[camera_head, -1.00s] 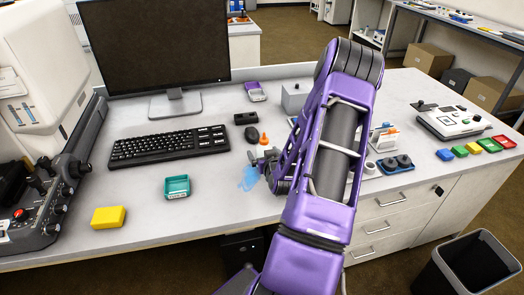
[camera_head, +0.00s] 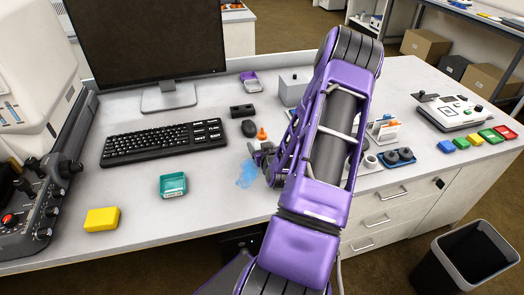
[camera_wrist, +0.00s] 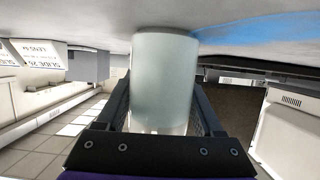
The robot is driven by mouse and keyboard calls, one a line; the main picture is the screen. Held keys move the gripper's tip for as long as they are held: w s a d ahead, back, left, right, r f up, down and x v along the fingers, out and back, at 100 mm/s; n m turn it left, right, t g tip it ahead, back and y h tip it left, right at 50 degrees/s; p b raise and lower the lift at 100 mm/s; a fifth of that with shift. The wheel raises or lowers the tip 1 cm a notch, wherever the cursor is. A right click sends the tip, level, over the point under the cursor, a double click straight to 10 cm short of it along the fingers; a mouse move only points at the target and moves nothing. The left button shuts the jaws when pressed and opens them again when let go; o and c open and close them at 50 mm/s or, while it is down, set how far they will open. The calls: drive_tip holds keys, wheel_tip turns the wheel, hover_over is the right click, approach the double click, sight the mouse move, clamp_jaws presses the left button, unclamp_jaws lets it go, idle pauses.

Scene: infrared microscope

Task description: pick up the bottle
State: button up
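The bottle (camera_wrist: 163,82) is a pale, translucent cylinder in the middle of the wrist view, with its far end against or close to the light desk surface. My gripper (camera_wrist: 163,100) has one dark finger on each side of it. Both fingers lie close along its sides, with no clear gap visible, so it looks shut on the bottle. In the head view my gripper (camera_head: 264,160) is low over the desk beside a blue patch (camera_head: 247,174), and my purple arm hides the bottle.
The desk (camera_head: 130,222) also holds a keyboard (camera_head: 163,143), mouse (camera_head: 248,128), teal tray (camera_head: 173,185), yellow block (camera_head: 102,219) and small orange piece (camera_head: 262,134). A grey box (camera_head: 291,86) stands behind my arm. A bin (camera_head: 466,259) is on the floor at right.

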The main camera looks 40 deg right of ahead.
drive_tip(key=c, duration=1)
drive_tip(key=shift+r, duration=0.1)
